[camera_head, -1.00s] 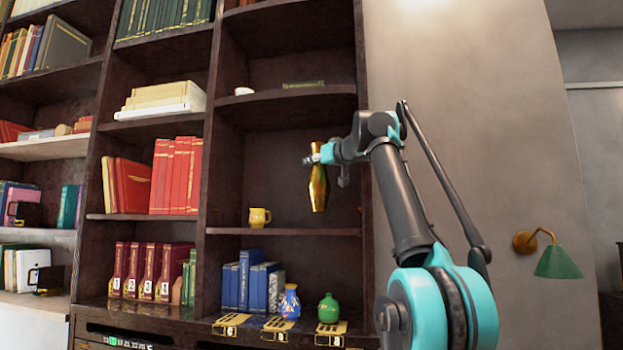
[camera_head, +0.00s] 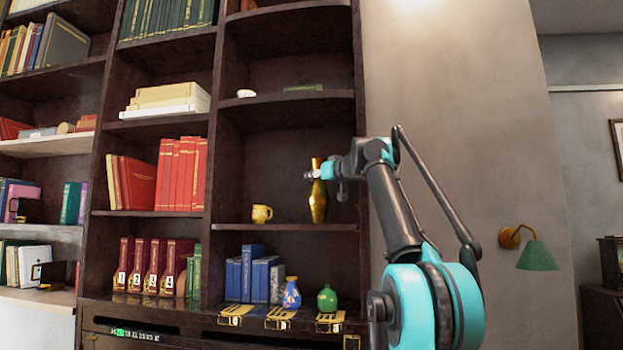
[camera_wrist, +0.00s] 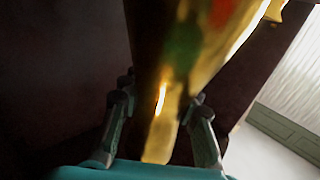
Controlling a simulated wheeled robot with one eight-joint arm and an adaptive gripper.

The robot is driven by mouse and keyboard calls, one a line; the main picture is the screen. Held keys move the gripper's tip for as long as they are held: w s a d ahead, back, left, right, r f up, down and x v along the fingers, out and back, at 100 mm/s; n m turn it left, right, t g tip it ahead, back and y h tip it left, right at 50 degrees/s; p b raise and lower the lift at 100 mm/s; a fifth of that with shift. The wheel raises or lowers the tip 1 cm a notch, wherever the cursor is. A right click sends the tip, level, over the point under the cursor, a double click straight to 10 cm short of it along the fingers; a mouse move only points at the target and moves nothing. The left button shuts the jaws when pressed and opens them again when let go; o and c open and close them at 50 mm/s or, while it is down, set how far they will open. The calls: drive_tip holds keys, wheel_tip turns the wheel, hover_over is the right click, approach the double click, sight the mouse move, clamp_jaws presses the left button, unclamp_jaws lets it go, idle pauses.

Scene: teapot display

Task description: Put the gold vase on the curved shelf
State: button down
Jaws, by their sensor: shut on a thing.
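The gold vase (camera_head: 318,203) is upright in front of or inside the right bay of the bookcase. My gripper (camera_head: 317,174) is shut on its upper part. The vase's foot shows just above the edge of a straight shelf (camera_head: 290,227); I cannot tell if they touch. Higher up, a shelf with a bowed front edge (camera_head: 300,97) looks like the curved shelf. In the wrist view the vase (camera_wrist: 165,135) is large and blurred, with red and green patches, between the fingers of my gripper (camera_wrist: 160,112).
A yellow mug (camera_head: 262,213) stands left of the vase. A small white object (camera_head: 246,93) and a flat green book (camera_head: 303,87) are on the bowed shelf, with bare room between. Below are blue books (camera_head: 250,275), a blue vase (camera_head: 291,294) and a green vase (camera_head: 327,299).

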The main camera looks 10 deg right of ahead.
sight(319, 192)
drive_tip(key=c, duration=1.1)
unclamp_jaws()
drive_tip(key=shift+f, duration=0.1)
drive_tip(key=shift+s+d, duration=0.15)
drive_tip(key=shift+s, duration=0.05)
drive_tip(key=v, duration=0.7)
